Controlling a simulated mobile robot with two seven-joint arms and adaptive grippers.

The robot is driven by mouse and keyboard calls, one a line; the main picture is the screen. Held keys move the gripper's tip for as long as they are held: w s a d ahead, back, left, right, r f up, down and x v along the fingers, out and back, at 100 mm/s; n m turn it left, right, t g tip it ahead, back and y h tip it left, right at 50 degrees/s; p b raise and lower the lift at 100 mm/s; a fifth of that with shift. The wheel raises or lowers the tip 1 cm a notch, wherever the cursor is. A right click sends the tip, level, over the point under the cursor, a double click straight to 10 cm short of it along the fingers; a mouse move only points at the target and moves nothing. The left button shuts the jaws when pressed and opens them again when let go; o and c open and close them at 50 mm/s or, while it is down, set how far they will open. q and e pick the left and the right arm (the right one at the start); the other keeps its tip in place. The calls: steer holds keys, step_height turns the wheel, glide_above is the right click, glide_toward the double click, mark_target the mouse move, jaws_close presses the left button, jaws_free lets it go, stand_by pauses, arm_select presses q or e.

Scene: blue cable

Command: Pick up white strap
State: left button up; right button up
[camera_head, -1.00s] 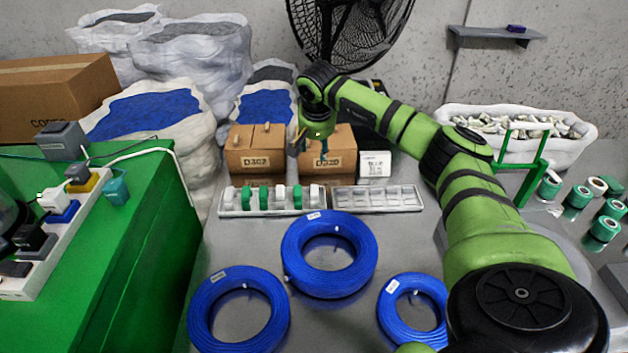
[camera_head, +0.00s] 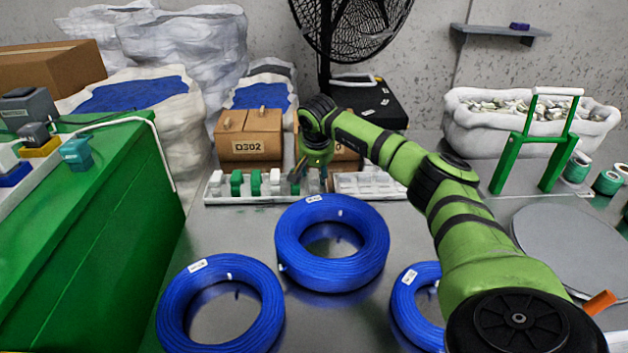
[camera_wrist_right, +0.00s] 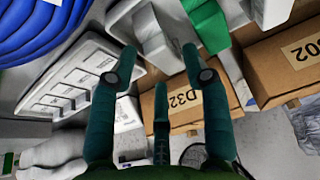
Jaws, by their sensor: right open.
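A long white tray (camera_head: 240,201) holds a row of upright white and green straps behind the blue cable coils. My right gripper (camera_head: 306,176) is over the right end of this row, pointing down, open and empty. A white strap (camera_head: 314,184) stands close beside it. In the right wrist view, the open fingers of my right gripper (camera_wrist_right: 158,70) face a white strap (camera_wrist_right: 150,32), with a green strap (camera_wrist_right: 208,22) beside it. I cannot tell whether the fingers touch the strap. My left gripper is not in view.
Blue cable coils (camera_head: 332,268) lie in front of the tray. A second white tray (camera_head: 366,190) adjoins on the right. Cardboard boxes (camera_head: 250,137) stand behind.

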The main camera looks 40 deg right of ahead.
mark_target(316, 174)
steer(key=shift+x, duration=1.75)
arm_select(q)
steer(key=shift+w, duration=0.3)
arm_select(e)
steer(key=shift+w+d+r, duration=0.1)
steer(key=shift+d, duration=0.05)
steer(key=c, duration=0.6)
